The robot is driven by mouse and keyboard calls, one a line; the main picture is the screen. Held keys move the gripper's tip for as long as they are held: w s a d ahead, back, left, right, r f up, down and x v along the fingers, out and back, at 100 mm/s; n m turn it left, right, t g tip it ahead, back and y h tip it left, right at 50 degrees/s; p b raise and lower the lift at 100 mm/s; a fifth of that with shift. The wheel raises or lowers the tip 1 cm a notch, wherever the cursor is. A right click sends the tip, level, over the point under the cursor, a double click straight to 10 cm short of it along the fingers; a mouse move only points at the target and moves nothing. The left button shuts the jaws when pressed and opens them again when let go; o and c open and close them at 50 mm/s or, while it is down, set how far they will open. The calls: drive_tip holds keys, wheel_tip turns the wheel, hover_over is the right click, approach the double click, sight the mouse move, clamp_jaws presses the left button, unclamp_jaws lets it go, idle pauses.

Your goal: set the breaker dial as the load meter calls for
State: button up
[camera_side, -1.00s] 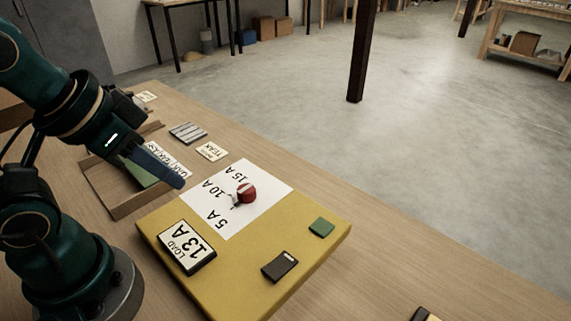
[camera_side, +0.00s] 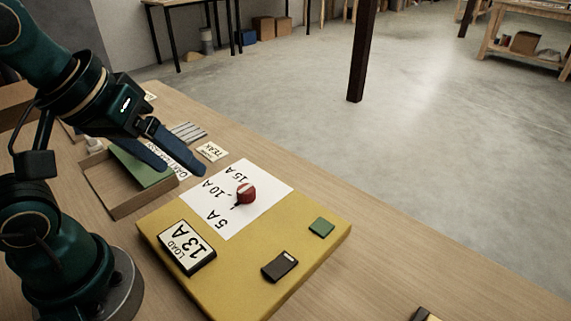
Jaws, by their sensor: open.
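The red breaker dial (camera_side: 246,194) sits on a white card (camera_side: 262,178) marked 5 A, 10 A and 15 A. Its small dark pointer reaches to the lower left, nearest the 5 A mark; its exact aim is hard to tell. The load meter (camera_side: 187,247) lies on the same yellow panel (camera_side: 225,286) and reads 13 A. My gripper (camera_side: 182,170) is open and empty, its two blue fingers apart. It is left of the dial, above the wooden tray, and does not touch the dial.
A wooden tray (camera_side: 112,207) with a green item in it lies behind the panel's left side. A dark switch-like block (camera_side: 279,265) and a green square (camera_side: 321,227) sit on the panel. A grey slatted piece (camera_side: 188,132) and a TEAK label (camera_side: 212,151) lie behind. The right of the table is mostly clear.

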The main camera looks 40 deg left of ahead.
drive_tip(key=w+r+n+g, duration=0.1)
drive_tip(key=w+r+n, duration=0.1)
drive_tip(key=w+n, duration=0.4)
drive_tip(key=n+g, duration=0.5)
drive_tip(key=n, duration=0.4)
hover_over(245, 188)
drive_tip(key=f, duration=1)
drive_tip(key=shift+w+f, duration=0.2)
drive_tip(key=shift+s+f, duration=0.15)
drive_tip(key=shift+f, duration=2.45)
clamp_jaws()
